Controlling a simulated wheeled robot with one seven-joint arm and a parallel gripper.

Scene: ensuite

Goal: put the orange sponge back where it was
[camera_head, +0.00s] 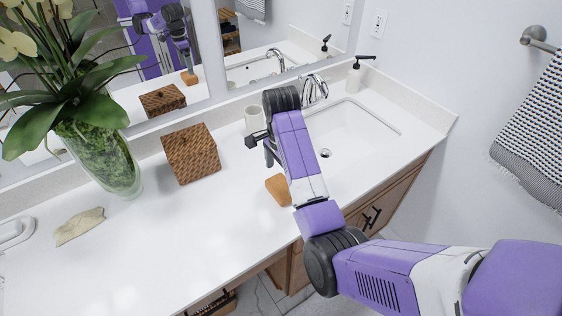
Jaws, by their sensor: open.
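My gripper (265,152) is open and empty above the counter, up and to the left of the sponge in the picture. It is apart from the sponge. Its fingers are small and partly hidden by my arm.
A woven brown box (191,154) and a white cup (252,120) stand left of the sink (350,130). A faucet (315,90) and soap bottle (355,78) are behind it. A plant vase (100,160) and a pale stone-like object (80,227) are left. The front-left counter is clear.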

